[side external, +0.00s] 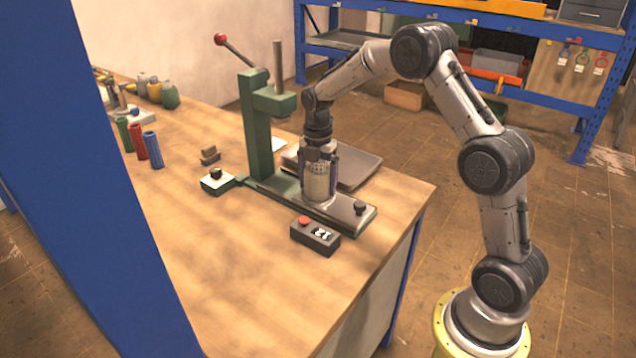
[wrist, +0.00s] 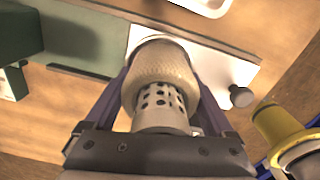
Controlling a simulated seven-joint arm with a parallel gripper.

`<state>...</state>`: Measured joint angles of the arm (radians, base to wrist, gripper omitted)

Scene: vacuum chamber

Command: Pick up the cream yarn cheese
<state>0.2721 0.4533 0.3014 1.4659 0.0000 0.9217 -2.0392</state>
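The cream yarn cheese (side external: 319,184) stands upright on the metal base plate of a green press. In the wrist view the cheese (wrist: 160,72) is cream yarn wound on a pale perforated tube (wrist: 160,105), whose end faces my gripper. My gripper (side external: 319,172) is above it, pointing down, with a finger on either side of the yarn. In the wrist view the fingers (wrist: 161,92) run close along both sides of it. I see no clear gap, but cannot tell whether they press on it. The fingertips are partly hidden by the yarn.
The green press (side external: 255,130) with a red-knobbed lever stands just left of my gripper. A black box with a red button (side external: 315,236) sits in front. A grey tray (side external: 355,170) lies behind. Coloured tubes (side external: 138,140) and bottles stand at the far left. The front tabletop is clear.

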